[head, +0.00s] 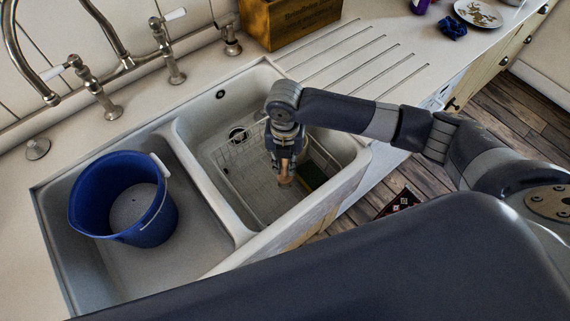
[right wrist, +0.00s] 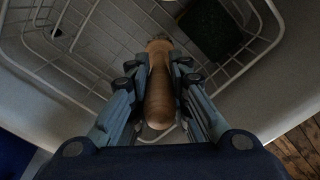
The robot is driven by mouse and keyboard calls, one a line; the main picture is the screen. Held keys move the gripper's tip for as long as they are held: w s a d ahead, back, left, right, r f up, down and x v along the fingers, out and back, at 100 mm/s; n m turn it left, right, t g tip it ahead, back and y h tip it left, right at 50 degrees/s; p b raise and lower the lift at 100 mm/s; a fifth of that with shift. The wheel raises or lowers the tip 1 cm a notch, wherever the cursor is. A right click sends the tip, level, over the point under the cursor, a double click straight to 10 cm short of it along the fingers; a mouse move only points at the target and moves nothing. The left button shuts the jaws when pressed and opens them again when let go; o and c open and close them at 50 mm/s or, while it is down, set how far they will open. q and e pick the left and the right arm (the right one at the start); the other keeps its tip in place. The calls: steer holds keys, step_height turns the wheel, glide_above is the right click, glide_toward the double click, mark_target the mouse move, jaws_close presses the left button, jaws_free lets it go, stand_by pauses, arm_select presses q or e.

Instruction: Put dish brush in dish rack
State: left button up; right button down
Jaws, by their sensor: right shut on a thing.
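The dish brush (right wrist: 159,95) shows as a wooden handle between the fingers of my right gripper (right wrist: 158,80) in the right wrist view. In the head view the right gripper (head: 285,165) points down over the right basin, and the tip of the brush (head: 285,180) shows below it. The gripper is shut on the handle. The white wire dish rack (head: 240,162) stands in the right basin, under and around the gripper; it also shows in the right wrist view (right wrist: 95,62). Whether the brush touches the rack is unclear. My left gripper is not in view.
A blue bucket (head: 122,200) stands in the left basin. A dark green item (head: 312,177) lies at the right side of the rack. Taps (head: 95,85) rise behind the sink. A wooden box (head: 290,20) and a plate (head: 478,13) stand on the counter.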

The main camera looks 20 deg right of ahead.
step_height(320, 180, down, 2)
steer(key=shift+f, duration=0.15)
steer(key=shift+f, duration=0.2)
steer(key=c, duration=1.5)
jaws_free()
steer(key=shift+r, duration=0.6)
step_height(320, 180, up, 11)
steer(key=shift+r+b, duration=0.1)
steer(key=shift+b, duration=0.8)
